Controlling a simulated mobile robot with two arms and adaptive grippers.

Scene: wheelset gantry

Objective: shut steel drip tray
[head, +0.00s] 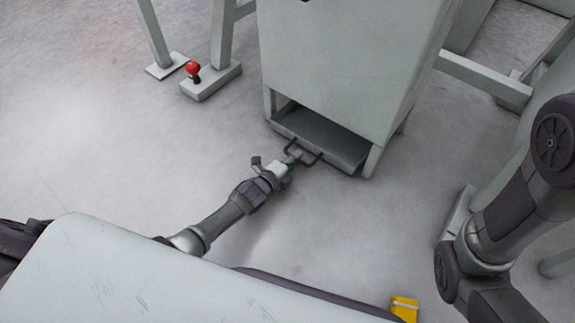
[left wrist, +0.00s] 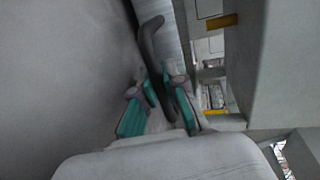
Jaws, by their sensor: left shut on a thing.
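The steel drip tray (head: 325,141) is a grey tray low in the front of a pale grey cabinet. Its front sticks out a little from the opening under the cabinet. A dark bar handle (head: 313,160) is on its front. My left gripper (head: 294,158) is shut on the handle. In the left wrist view the handle (left wrist: 151,40) rises between the teal-padded fingers of the left gripper (left wrist: 160,100). The inside back of the tray is hidden under the cabinet. My right arm shows at the right edge of the head view, but its gripper is out of view.
The grey cabinet (head: 350,65) stands above the tray on short legs. A red knob (head: 193,68) sits on a post foot at the upper left. A grey beam (head: 485,78) runs to the right of the cabinet. The floor left of the tray is clear.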

